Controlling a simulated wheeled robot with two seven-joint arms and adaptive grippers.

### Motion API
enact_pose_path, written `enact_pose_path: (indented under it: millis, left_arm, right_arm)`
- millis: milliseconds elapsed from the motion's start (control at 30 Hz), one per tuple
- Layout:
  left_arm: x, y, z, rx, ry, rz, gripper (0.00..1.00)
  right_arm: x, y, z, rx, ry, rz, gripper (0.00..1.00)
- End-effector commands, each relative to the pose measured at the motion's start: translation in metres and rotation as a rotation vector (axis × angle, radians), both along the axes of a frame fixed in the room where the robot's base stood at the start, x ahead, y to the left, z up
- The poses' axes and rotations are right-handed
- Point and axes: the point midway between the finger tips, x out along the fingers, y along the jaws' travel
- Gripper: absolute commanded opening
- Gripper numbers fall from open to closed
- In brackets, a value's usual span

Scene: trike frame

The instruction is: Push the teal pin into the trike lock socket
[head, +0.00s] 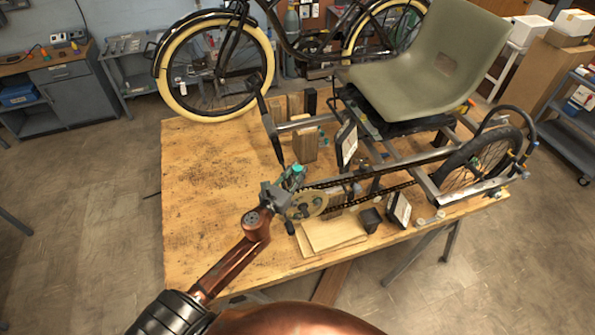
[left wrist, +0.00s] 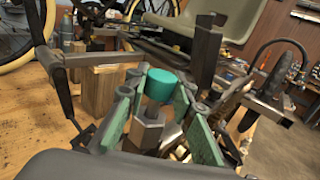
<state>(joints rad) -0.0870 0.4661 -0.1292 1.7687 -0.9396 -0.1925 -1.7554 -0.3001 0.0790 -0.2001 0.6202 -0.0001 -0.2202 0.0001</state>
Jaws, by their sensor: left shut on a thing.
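My left gripper (head: 290,180) is at the front end of the trike frame (head: 405,172), beside the chainring (head: 307,204). In the left wrist view its two green-padded fingers stand on either side of the teal pin (left wrist: 160,85), and the gripper is shut on it. The pin's round teal top faces up, with a grey angular part (left wrist: 145,130) just in front of and below it. In the head view the pin is hard to separate from the teal finger pads. I cannot make out the lock socket. My right gripper is not in view.
The trike with its olive seat (head: 415,60) and rear wheel (head: 480,160) stands on a wooden table (head: 200,165). Wooden blocks (head: 304,145) and flat boards (head: 332,235) are close to the frame. The table's left part is clear. A bicycle wheel (head: 213,70) rises behind.

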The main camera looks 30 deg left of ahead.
Motion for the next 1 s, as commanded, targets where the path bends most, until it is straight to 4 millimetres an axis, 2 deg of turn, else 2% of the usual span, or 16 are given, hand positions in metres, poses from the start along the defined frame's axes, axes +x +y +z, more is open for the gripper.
enact_pose_path:
  millis: [500,533,800,1000]
  left_arm:
    - [0.0,0.0,-0.013,0.0,0.0,0.0,0.0]
    - [0.0,0.0,-0.013,0.0,0.0,0.0,0.24]
    - [0.0,0.0,-0.012,0.0,0.0,0.0,0.42]
    - [0.0,0.0,-0.012,0.0,0.0,0.0,0.43]
  right_arm:
    - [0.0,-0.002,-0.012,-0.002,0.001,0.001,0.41]
    - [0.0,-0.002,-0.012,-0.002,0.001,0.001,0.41]
    - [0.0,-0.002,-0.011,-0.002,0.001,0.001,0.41]
    - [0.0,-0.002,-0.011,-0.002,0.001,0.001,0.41]
